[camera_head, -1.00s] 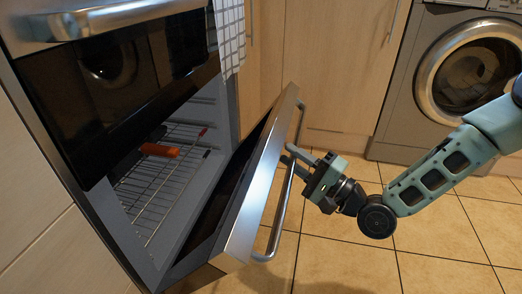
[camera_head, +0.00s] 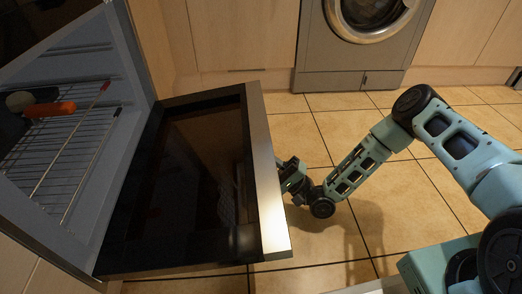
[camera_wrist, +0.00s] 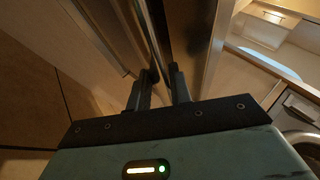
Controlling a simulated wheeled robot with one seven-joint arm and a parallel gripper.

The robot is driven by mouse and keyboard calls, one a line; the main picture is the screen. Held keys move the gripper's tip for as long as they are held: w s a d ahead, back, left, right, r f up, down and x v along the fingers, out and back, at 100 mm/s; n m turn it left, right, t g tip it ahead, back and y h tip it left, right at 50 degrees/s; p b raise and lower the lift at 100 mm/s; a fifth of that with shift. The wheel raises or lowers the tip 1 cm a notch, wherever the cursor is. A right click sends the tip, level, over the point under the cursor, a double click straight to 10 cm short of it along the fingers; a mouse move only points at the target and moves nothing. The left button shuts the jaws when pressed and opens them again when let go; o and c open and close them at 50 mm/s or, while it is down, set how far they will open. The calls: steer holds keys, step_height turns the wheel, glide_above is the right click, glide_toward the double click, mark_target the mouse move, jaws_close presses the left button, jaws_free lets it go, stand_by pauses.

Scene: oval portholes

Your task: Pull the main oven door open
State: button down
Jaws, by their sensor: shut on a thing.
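The main oven door (camera_head: 190,180) is swung far down in the head view, its dark glass inner face turned up. Its steel edge (camera_head: 268,175) faces my arm. My gripper (camera_head: 285,170) is at the outer side of that edge, partly hidden behind it. In the wrist view, my gripper's two fingers (camera_wrist: 161,73) are shut on the door handle (camera_wrist: 155,38), a metal bar running up from between them. The handle is hidden behind the door in the head view.
The oven cavity holds a wire rack (camera_head: 65,145) with an orange-handled item (camera_head: 50,109) on it. A washing machine (camera_head: 355,50) stands at the back. Tiled floor (camera_head: 380,225) is clear right of the door, around my arm.

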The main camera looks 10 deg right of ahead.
mark_target(261, 137)
steer(key=shift+a+f+m+t, duration=0.15)
steer(key=shift+f+t, duration=0.05)
steer(key=shift+f, duration=0.35)
steer(key=shift+a+f+m+t, duration=0.1)
steer(key=shift+f+m+t, duration=0.1)
steer(key=shift+f, duration=0.3)
steer(key=c, duration=1.2)
jaws_free()
step_height(261, 137, up, 10)
steer(key=p, duration=0.7)
